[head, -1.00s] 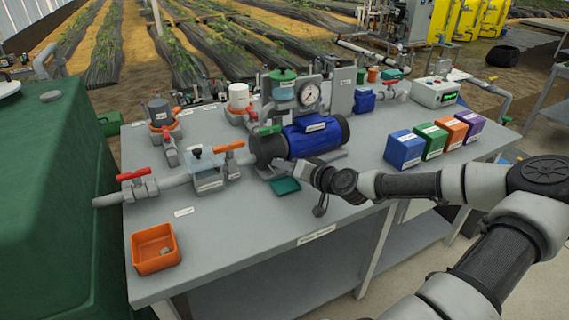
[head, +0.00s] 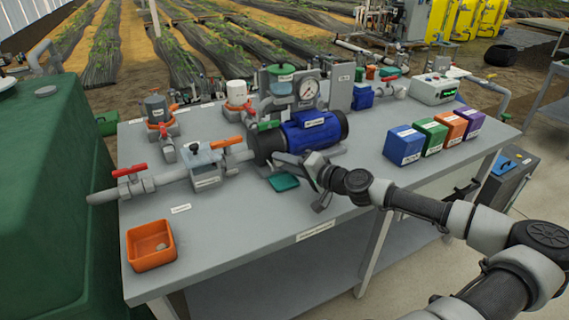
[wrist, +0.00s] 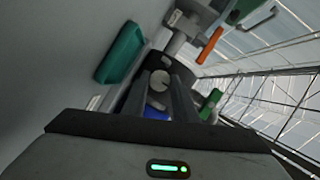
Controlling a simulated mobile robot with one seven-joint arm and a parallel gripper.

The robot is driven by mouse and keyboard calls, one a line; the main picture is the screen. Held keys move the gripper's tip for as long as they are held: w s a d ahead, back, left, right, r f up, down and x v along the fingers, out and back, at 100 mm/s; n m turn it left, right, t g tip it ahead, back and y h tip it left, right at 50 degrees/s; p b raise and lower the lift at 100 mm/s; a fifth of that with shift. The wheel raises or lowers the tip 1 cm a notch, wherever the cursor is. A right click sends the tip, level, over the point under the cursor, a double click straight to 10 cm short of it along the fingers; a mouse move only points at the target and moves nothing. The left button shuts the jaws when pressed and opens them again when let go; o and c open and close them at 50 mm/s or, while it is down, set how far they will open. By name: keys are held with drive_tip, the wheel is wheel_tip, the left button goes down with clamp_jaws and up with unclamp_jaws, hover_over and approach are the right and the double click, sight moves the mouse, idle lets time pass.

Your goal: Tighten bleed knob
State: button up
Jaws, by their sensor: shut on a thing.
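The bleed knob (wrist: 160,82) is a small round grey disc in the wrist view, between my two finger ends. My gripper (wrist: 161,90) is shut on it, at the black front end of the pump. In the head view my gripper (head: 279,157) reaches from the right to the near side of the black pump head (head: 262,143), and the knob is hidden there. The pump's blue motor body (head: 313,135) lies just behind my fingers.
A teal tray (head: 284,183) lies on the bench (head: 235,235) just below my gripper. An orange-lever valve (head: 227,143) stands left of the pump. An orange bin (head: 150,258) sits at the front left, and several coloured boxes (head: 404,147) stand to the right.

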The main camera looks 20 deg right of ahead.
drive_tip(key=o, duration=1)
drive_tip(key=shift+o, duration=0.2)
drive_tip(key=p+v, duration=0.2)
drive_tip(key=v, duration=1.5)
drive_tip(key=shift+s, duration=0.25)
drive_tip(key=shift+w, duration=0.1)
